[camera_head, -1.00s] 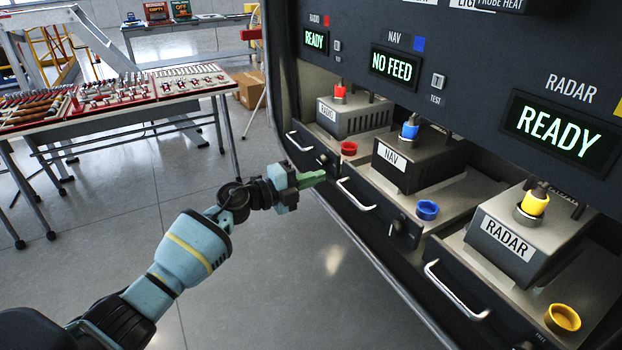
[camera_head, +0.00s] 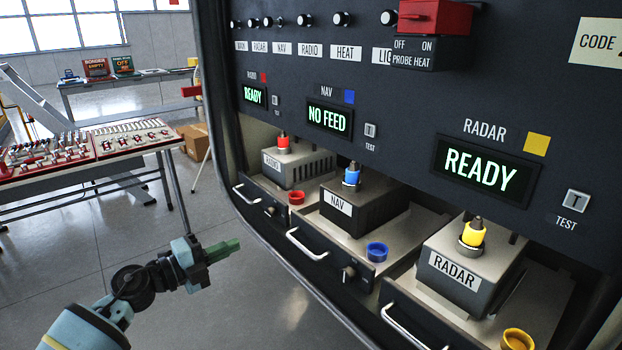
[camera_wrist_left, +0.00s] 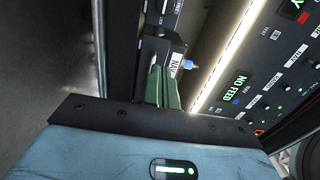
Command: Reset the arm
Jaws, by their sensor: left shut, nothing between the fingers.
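My left gripper (camera_head: 224,250) is in the lower left of the head view, held in open air in front of the rack, left of the drawers. Its green fingers are together with nothing between them. In the left wrist view the closed green fingers (camera_wrist_left: 163,88) point toward the NAV unit (camera_wrist_left: 173,60), apart from it as far as I can tell. My right gripper is not in view.
The rack holds pulled-out drawers with the RADIO unit (camera_head: 298,165), NAV unit (camera_head: 362,210) and RADAR unit (camera_head: 462,265). The NAV display (camera_head: 329,118) reads NO FEED; the RADAR display (camera_head: 486,168) reads READY. A tool table (camera_head: 100,160) stands left. Floor between is clear.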

